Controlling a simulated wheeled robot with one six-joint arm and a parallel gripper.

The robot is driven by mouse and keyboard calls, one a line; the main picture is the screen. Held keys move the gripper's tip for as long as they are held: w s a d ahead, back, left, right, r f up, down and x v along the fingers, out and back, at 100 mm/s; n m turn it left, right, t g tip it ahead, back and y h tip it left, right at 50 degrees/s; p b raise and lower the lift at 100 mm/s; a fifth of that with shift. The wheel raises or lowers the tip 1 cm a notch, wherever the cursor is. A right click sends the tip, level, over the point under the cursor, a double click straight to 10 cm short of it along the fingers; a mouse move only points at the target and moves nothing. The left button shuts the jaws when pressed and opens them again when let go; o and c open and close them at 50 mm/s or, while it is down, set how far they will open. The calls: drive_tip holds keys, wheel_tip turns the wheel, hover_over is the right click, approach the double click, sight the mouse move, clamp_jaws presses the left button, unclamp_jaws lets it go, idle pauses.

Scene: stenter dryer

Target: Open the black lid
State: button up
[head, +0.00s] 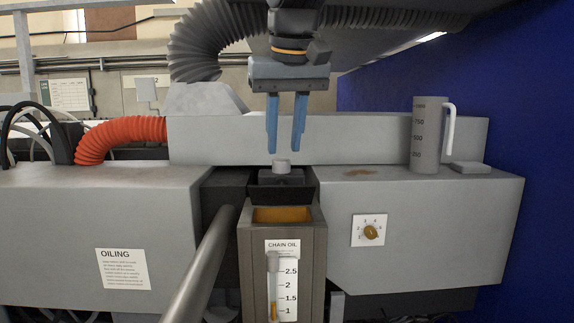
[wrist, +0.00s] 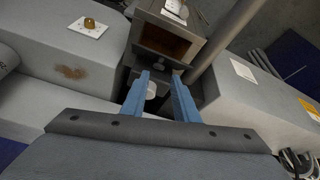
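The black lid (head: 281,190), with a pale grey knob (head: 282,165), sits at the back of the chain oil box (head: 311,260). In front of the lid the box top shows an opening with orange-brown inside. My gripper (head: 285,148) is open and empty, pointing down with its two blue fingers just above and either side of the knob. In the wrist view the knob (wrist: 151,90) shows near the left finger; the lid is partly hidden behind the fingers. I cannot tell whether a finger touches the knob.
A grey measuring jug (head: 426,135) stands on the right housing, beside a small grey block (head: 470,168). A round metal bar (head: 205,262) slants up close to the box's left side. An orange hose (head: 120,133) lies at left. A dial (head: 371,232) is on the right housing.

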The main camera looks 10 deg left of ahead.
sight(283, 178)
drive_tip(key=p+x, duration=0.2)
drive_tip(key=x, duration=0.6)
drive_tip(key=shift+w+r, duration=0.1)
drive_tip(key=shift+w, duration=0.05)
drive_tip(key=shift+c, duration=0.2)
clamp_jaws()
